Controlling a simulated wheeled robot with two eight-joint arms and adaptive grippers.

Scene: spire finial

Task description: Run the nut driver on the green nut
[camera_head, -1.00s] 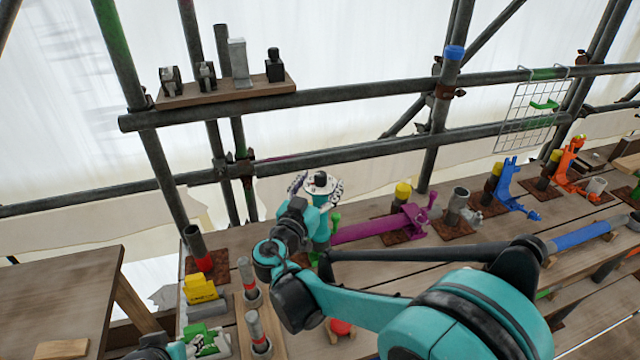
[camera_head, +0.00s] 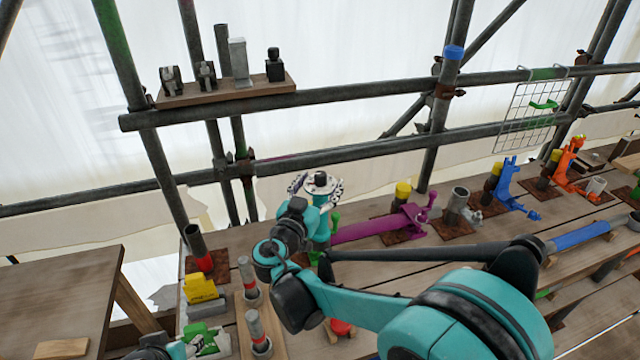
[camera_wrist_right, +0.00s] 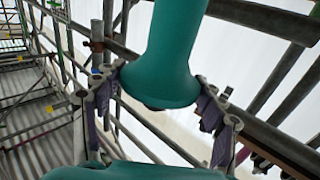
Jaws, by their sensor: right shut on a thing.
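My right gripper (camera_head: 318,186) is over the near bench, left of the purple clamp. In the right wrist view its two fingers (camera_wrist_right: 160,105) close on either side of a flared teal body (camera_wrist_right: 172,55) with a dark end, which I take to be the nut driver. A small green part (camera_head: 335,220) shows just beside my wrist, at the left end of the purple bar. It may belong to the green nut or its clamp; my arm hides most of that spot, so contact with the driver cannot be seen.
A purple clamp (camera_head: 385,224), a blue clamp (camera_head: 509,187) and an orange clamp (camera_head: 570,166) stand along the bench to the right. Scaffold tubes run behind. A yellow block (camera_head: 200,289) and grey upright tools (camera_head: 249,280) are at lower left. A shelf (camera_head: 205,94) holds dark fittings.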

